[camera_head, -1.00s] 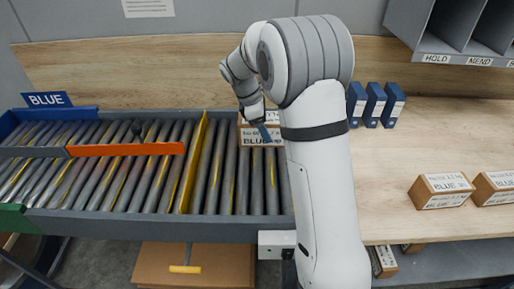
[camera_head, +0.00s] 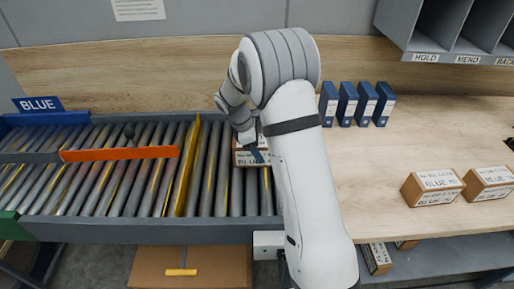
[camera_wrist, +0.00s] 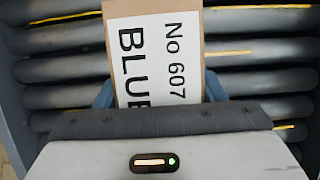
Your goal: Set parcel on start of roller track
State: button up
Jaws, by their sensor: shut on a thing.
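The parcel is a small brown box (camera_head: 248,157) with a white label reading BLUE. It is over the right end of the roller track (camera_head: 216,180), partly hidden by my arm in the head view. In the wrist view the parcel (camera_wrist: 157,50) shows its label, No 607 BLUE, between my fingers, with rollers on both sides. My gripper (camera_wrist: 160,95) is shut on it; its blue finger (camera_head: 257,155) shows in the head view. I cannot tell whether the parcel touches the rollers.
A yellow divider (camera_head: 187,168) and an orange bar (camera_head: 120,153) cross the track left of the parcel. A BLUE sign (camera_head: 38,105) stands at the far left. Two labelled boxes (camera_head: 433,187) and several blue binders (camera_head: 357,104) are on the wooden table at right.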

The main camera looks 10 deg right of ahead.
jog(key=o, duration=1.5)
jog(key=shift+f, duration=0.1)
jog(key=b+v, duration=0.1)
jog(key=v, duration=1)
jog(key=shift+w+r, duration=0.1)
jog(key=shift+r, duration=0.1)
jog(key=shift+s+r, duration=0.2)
jog(key=shift+r, duration=0.4)
jog(key=s+d+r+m+t+y, duration=0.1)
jog(key=s+d+m+t+y, duration=0.1)
jog(key=s+m, duration=0.6)
jog(key=s+d+r+m+t+y, duration=0.1)
jog(key=s+m, duration=0.6)
jog(key=s, duration=1.4)
jog(key=shift+s+d+r+m+t+y, duration=0.2)
jog(key=shift+d+r+m+t+y, duration=0.25)
jog(key=shift+r+y, duration=0.3)
